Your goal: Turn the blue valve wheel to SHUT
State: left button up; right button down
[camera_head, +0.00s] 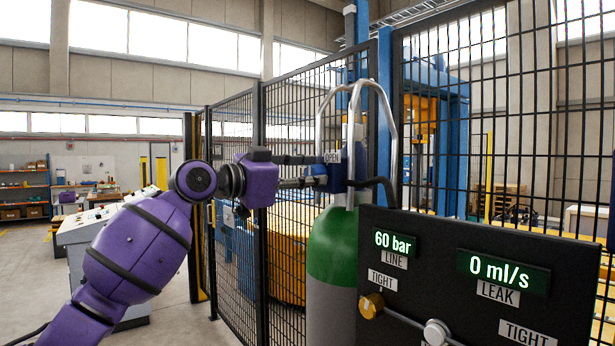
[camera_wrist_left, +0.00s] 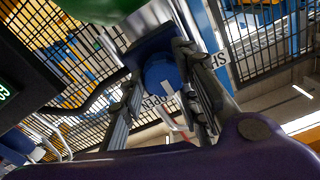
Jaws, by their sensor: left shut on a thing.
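The blue valve wheel (camera_wrist_left: 161,73) shows in the left wrist view between the two dark fingers of my left gripper (camera_wrist_left: 160,90), which is shut on it. A white mark lies at the wheel's lower edge, close to the OPEN label (camera_wrist_left: 158,102). A partly hidden label starting with SH (camera_wrist_left: 215,62) is at the right. In the head view my left gripper (camera_head: 314,171) reaches in from the left to the blue valve (camera_head: 336,178) above the green cylinder (camera_head: 334,245). An OPEN label (camera_head: 332,157) sits above the fingers. My right gripper is out of view.
A dark panel (camera_head: 470,313) in front at right reads 60 bar LINE and 0 ml/s LEAK. It has a brass knob (camera_head: 371,305). A metal guard frame (camera_head: 389,105) arches over the valve. A black mesh fence (camera_head: 288,215) stands behind. Open floor lies left.

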pick_arm(q)
jog(key=n, duration=1.1)
jog(key=shift+d+n, duration=0.2)
jog(key=shift+n, duration=0.1)
dwell(0.4)
jog(key=o, duration=1)
jog(key=shift+r, duration=0.1)
jog(key=shift+o, duration=0.3)
jog(key=shift+s+r, duration=0.1)
jog(key=shift+a, duration=0.15)
jog(key=shift+s+a, duration=0.1)
jog(key=shift+a, duration=0.15)
jog(key=v, duration=1.1)
jog(key=shift+s, duration=0.2)
